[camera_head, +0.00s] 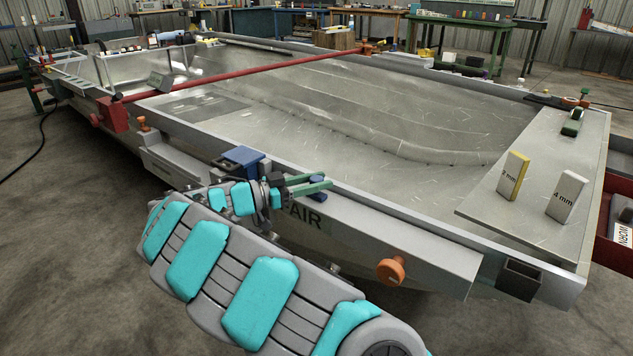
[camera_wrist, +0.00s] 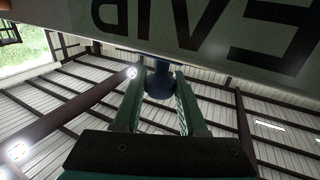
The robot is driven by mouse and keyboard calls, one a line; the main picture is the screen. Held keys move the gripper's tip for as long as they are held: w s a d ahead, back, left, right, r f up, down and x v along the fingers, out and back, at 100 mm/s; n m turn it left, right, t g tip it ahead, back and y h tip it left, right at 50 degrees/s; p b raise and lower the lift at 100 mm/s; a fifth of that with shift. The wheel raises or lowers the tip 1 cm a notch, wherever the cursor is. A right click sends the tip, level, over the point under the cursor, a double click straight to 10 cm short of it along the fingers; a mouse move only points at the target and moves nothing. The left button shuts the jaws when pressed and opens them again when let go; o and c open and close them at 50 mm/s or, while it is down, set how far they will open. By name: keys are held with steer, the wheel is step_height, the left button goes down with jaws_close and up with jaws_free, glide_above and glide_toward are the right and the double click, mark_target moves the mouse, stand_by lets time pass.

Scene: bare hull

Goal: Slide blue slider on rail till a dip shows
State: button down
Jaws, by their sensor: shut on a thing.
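My gripper (camera_head: 300,186) is at the near side of the hull, in front of the dark lettering there. Its two green fingers are shut on a small dark blue knob, which shows between the fingertips in the wrist view (camera_wrist: 159,82). I take the knob as part of the blue slider; its join to the rail is hidden. A dark blue block (camera_head: 241,157) sits at the near edge, left of my gripper; I cannot tell whether it joins the knob. A grey rail-like beam (camera_head: 430,252) runs along the near side. The metal hull surface (camera_head: 330,110) lies beyond; no dip is clear.
An orange knob (camera_head: 391,270) juts from the beam at right. Gauge blocks marked 2 mm (camera_head: 513,176) and 4 mm (camera_head: 566,196) stand on the right plate.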

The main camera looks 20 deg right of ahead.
mark_target(332, 205)
steer(key=s+d+b, duration=0.1)
steer(key=b, duration=0.1)
steer(key=s+d+b, duration=0.1)
steer(key=b, duration=0.1)
steer(key=shift+s+f, duration=0.2)
steer(key=shift+s, duration=0.2)
steer(key=shift+s+d+r+b, duration=0.15)
steer(key=shift+s+d+b, duration=0.3)
steer(key=shift+s, duration=0.2)
steer(key=shift+c, duration=2.4)
jaws_free()
steer(key=shift+a, duration=0.1)
steer(key=a, duration=0.7)
steer(key=shift+s+a, duration=0.25)
steer(key=shift+s, duration=0.2)
